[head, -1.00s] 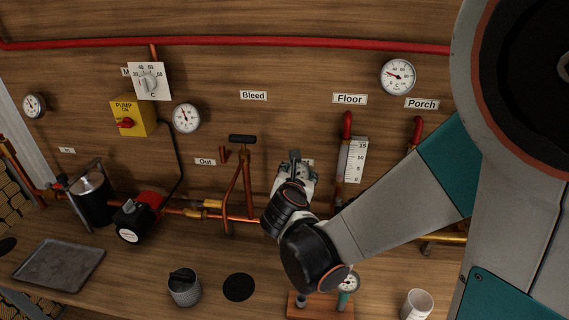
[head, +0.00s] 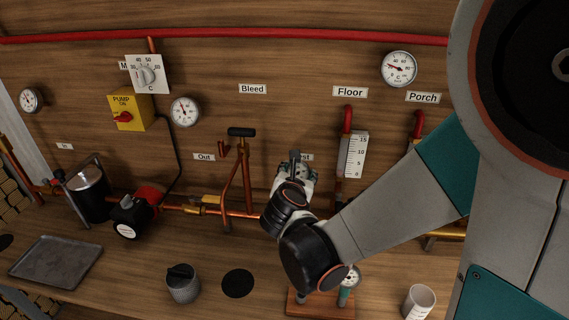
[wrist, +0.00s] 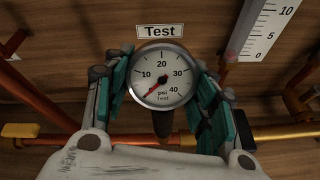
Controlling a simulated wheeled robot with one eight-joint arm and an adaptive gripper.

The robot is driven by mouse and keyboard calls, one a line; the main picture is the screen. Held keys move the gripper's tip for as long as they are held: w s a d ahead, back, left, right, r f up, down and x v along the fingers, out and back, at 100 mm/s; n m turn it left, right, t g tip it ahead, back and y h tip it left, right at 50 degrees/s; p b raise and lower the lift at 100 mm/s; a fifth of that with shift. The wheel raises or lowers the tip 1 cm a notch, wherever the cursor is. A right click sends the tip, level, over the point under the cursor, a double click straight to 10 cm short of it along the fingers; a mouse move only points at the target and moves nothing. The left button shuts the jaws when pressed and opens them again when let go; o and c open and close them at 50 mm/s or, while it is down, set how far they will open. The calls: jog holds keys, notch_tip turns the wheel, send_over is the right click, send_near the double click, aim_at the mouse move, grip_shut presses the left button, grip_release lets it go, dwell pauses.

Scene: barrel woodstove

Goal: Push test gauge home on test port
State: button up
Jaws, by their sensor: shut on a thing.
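The test gauge (wrist: 163,76) is a round white dial marked psi and Test, with its needle at the low end, in the wrist view. My gripper (wrist: 166,84) is shut on it, with teal finger pads on its left and right sides. A dark stem shows below the dial. The Test label (wrist: 160,31) is on the wall just above the gauge. In the head view my gripper (head: 296,168) is at the wall pipework and partly covers the Test label (head: 306,157). The gauge is not clear there. The test port is hidden, so I cannot tell how the stem meets it.
A copper pipe (wrist: 40,95) and a brass pipe (wrist: 285,133) flank the gripper. The Floor flow scale (head: 353,154) is close on the right, the Bleed valve (head: 240,170) on the left.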

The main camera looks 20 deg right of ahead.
jog(key=shift+f, duration=0.2)
jog(key=o, duration=1.2)
jog(key=shift+o, duration=0.2)
jog(key=shift+s+r, duration=0.1)
jog(key=p+v, duration=0.1)
jog(key=v, duration=0.5)
jog(key=shift+p, duration=0.35)
